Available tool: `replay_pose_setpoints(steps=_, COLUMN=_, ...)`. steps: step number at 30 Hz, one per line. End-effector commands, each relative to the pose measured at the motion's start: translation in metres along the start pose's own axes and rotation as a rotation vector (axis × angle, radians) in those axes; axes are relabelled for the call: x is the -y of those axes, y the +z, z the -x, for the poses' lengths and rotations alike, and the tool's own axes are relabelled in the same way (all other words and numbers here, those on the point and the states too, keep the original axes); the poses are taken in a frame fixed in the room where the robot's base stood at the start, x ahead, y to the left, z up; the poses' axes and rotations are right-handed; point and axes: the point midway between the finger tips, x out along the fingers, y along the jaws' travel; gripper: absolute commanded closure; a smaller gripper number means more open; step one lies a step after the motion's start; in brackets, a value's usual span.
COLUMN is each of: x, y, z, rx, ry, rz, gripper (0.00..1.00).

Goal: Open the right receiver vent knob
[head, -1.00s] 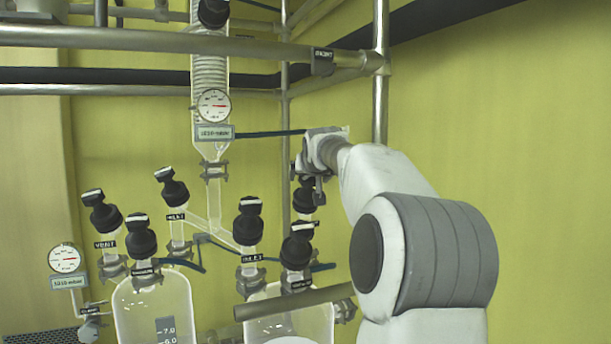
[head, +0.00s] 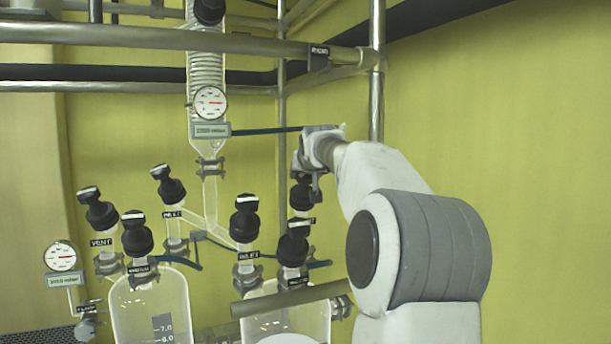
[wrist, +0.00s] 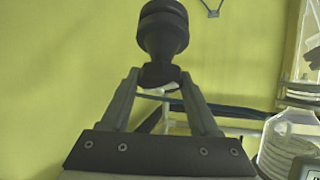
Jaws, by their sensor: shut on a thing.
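The right receiver vent knob (head: 301,196) is a black knob on a glass neck at the back right of the right receiver (head: 285,322) in the head view. My gripper (head: 308,178) reaches it from above and partly hides its top. In the wrist view, the black knob (wrist: 163,32) stands between the two grey fingers of my gripper (wrist: 161,76). The fingers are shut on its narrow handle part. How far the knob is turned cannot be told.
The inlet knob (head: 246,218) and a front knob (head: 293,245) stand close to the left and in front. A metal rail (head: 290,298) crosses before the receiver. A vertical pole (head: 376,80) stands behind my arm. The yellow wall on the right is clear.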

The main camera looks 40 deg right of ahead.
Motion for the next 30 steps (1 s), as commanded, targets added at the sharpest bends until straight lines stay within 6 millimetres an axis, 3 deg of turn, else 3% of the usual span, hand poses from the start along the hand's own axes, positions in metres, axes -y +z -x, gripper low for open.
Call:
replay_pose_setpoints(steps=11, x=-0.0025, y=0.0005, z=-0.0005, rx=0.001, ry=-0.083, rz=0.104, gripper=0.94)
replay_pose_setpoints(steps=30, x=-0.0018, y=-0.0008, z=-0.0004, rx=-0.001, ry=-0.348, rz=0.444, gripper=0.94)
